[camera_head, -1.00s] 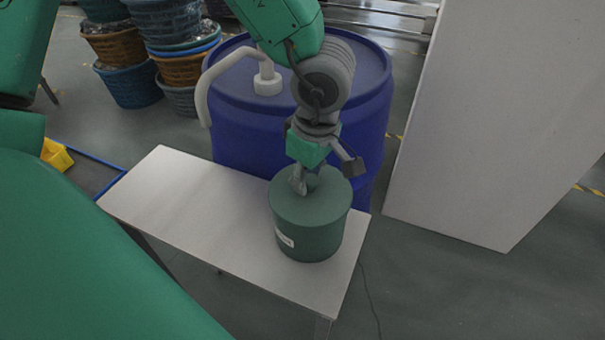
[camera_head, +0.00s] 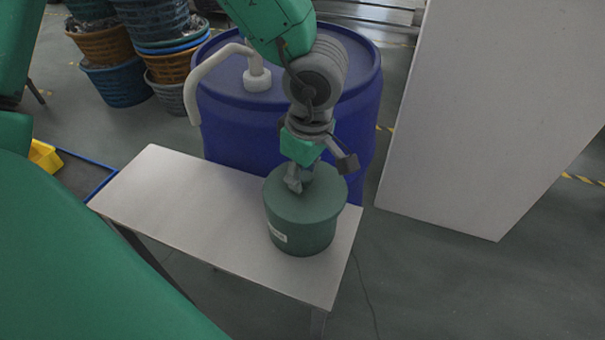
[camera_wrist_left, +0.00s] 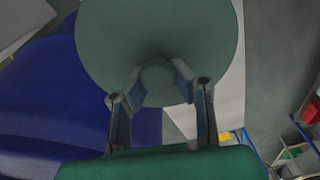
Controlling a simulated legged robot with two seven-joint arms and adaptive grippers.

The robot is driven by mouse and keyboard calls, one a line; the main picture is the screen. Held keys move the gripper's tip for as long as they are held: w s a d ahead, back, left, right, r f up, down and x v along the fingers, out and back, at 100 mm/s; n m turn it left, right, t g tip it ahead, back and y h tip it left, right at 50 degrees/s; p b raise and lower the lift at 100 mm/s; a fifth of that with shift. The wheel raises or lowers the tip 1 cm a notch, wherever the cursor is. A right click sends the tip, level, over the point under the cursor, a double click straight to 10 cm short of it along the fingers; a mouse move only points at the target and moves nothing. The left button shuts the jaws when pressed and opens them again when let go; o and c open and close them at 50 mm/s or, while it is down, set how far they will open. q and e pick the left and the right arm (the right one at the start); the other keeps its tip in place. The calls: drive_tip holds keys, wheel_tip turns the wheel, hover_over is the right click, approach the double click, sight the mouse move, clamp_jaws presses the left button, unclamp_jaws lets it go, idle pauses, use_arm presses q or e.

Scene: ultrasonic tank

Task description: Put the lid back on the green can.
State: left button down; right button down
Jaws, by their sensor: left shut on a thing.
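The green can (camera_head: 302,240), with a small white label, stands upright near the right end of the white table. The round green lid (camera_head: 322,203) lies level over the can's mouth in the head view, with no clear gap between them; I cannot tell whether it is fully seated. My left gripper (camera_head: 318,175) is above the lid, shut on its knob. In the left wrist view the lid (camera_wrist_left: 160,35) fills the upper middle, and its knob (camera_wrist_left: 158,80) sits between the fingers of my left gripper (camera_wrist_left: 160,90). My right gripper is not in view.
The white table (camera_head: 190,200) is bare left of the can. A blue drum (camera_head: 235,130) with a white spout (camera_head: 257,78) stands close behind it. A pale panel (camera_head: 490,110) stands at the right. Stacked baskets (camera_head: 115,80) and a yellow bin (camera_head: 43,156) are at the left.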

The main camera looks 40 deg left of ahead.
use_arm(q)
drive_tip(key=shift+a+f+p, duration=0.15)
drive_tip(key=shift+a+p, duration=0.3)
drive_tip(key=shift+a, duration=0.35)
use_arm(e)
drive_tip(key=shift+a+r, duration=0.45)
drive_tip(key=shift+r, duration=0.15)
use_arm(q)
drive_tip(key=shift+d, duration=0.25)
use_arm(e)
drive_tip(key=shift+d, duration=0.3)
use_arm(q)
drive_tip(key=c, duration=1.6)
unclamp_jaws()
drive_tip(key=shift+o, duration=1.4)
drive_tip(key=shift+a, duration=0.2)
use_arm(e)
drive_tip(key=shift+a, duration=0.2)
use_arm(q)
drive_tip(key=o, duration=0.5)
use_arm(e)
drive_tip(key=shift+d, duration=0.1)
